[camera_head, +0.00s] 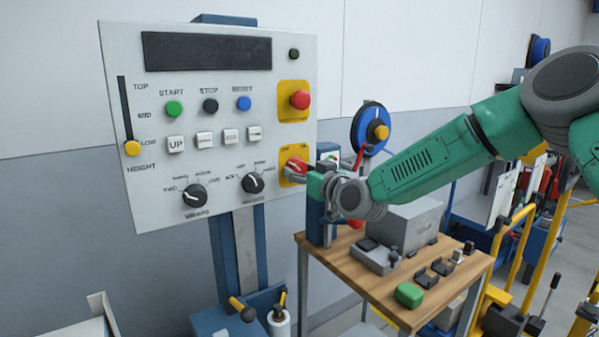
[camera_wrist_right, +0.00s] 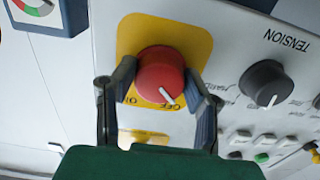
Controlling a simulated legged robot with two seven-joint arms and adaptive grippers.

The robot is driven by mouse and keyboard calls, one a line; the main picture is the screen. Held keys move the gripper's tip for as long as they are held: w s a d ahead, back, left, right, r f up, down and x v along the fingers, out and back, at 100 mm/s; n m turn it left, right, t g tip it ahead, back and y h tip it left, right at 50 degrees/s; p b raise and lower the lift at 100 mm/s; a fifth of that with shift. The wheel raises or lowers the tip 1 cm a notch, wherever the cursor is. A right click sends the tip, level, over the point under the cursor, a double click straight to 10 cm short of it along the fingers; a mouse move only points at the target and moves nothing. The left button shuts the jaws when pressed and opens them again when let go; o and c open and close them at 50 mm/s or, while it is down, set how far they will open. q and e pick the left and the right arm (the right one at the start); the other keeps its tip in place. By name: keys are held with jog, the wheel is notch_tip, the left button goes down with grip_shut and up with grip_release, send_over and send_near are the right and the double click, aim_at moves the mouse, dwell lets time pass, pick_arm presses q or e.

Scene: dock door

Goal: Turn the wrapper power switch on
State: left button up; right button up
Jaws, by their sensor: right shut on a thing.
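The wrapper power switch is a red rotary knob on a yellow plate, at the lower right of the grey control panel (camera_head: 220,70). The red knob (camera_head: 294,166) is partly covered by my right gripper (camera_head: 303,174) in the head view. In the right wrist view the red knob (camera_wrist_right: 160,72) sits between the two fingers of my right gripper (camera_wrist_right: 165,92), which is shut on it. That view shows the panel upside down. The knob's white pointer slants toward the gripper, close to lettering that looks like OFF. My left gripper is not in view.
A red emergency button (camera_head: 300,99) sits above the switch. The tension dial (camera_wrist_right: 265,83) is beside it. Yellow rails (camera_head: 512,262) are at the right.

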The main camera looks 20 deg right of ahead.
jog(key=shift+m, duration=0.3)
jog(key=m+b, duration=0.2)
jog(key=m, duration=0.2)
jog(key=shift+d+b, duration=0.1)
jog(key=shift+b, duration=0.2)
jog(key=m+b, duration=0.2)
jog(key=m, duration=0.3)
jog(key=m+b, duration=0.3)
jog(key=m, duration=0.1)
jog(key=shift+r+m+b, duration=0.1)
jog(key=shift+m+b, duration=1.1)
jog(key=shift+m, duration=1)
jog(key=o, duration=1.2)
jog(key=shift+c, duration=0.2)
jog(key=shift+w+d, duration=0.1)
jog(key=shift+w, duration=0.05)
